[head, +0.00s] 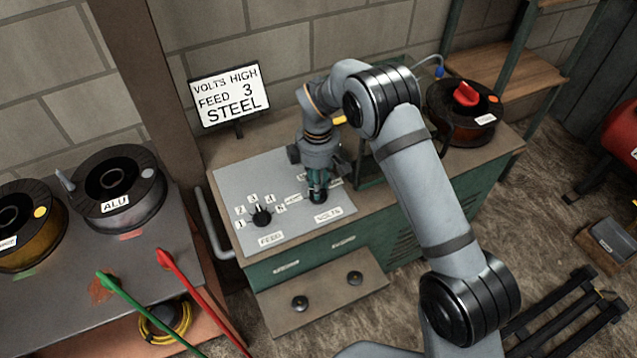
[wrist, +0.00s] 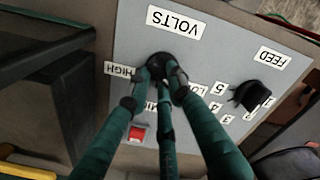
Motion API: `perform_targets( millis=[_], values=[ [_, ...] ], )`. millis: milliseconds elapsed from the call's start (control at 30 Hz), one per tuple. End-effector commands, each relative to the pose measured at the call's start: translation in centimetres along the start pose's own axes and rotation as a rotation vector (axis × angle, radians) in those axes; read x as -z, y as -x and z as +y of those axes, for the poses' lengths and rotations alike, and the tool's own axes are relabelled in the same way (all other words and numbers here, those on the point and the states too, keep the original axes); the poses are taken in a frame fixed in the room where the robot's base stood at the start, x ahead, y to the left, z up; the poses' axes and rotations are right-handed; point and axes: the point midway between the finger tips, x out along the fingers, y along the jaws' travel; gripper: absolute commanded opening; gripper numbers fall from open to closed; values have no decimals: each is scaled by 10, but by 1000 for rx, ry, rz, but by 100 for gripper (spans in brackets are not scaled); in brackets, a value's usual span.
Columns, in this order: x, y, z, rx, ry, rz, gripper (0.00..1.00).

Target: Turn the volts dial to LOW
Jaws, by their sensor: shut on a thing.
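The black volts dial (wrist: 157,58) sits on the grey panel (wrist: 215,50) beside the upside-down VOLTS label (wrist: 176,22) in the wrist view. The HIGH label (wrist: 123,69) is left of it there. The LOW label (wrist: 207,90) is right of it, partly covered by a finger. A third label between them is mostly hidden. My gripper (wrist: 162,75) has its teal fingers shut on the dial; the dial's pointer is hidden. In the head view my gripper (head: 318,190) comes down onto the dial from above, just behind the VOLTS label (head: 328,214).
The sign (head: 229,95) reads VOLTS HIGH, FEED 3, STEEL. The feed dial (head: 262,217) stands left of my gripper, among number labels. A red switch (wrist: 136,134) shows in the wrist view. A dark frame (head: 370,168) stands right of the panel.

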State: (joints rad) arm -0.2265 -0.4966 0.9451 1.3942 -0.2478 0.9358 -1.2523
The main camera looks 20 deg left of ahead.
Motion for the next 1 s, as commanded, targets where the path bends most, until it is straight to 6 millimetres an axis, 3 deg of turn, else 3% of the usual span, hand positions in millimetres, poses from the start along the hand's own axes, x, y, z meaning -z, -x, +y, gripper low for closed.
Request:
perform_targets(
  millis=[400,967,1000],
  values=[
    [1,1,0,-1,190,1,0],
    [2,0,0,-2,219,1,0],
    [2,0,0,-2,219,0,22]
  ],
)
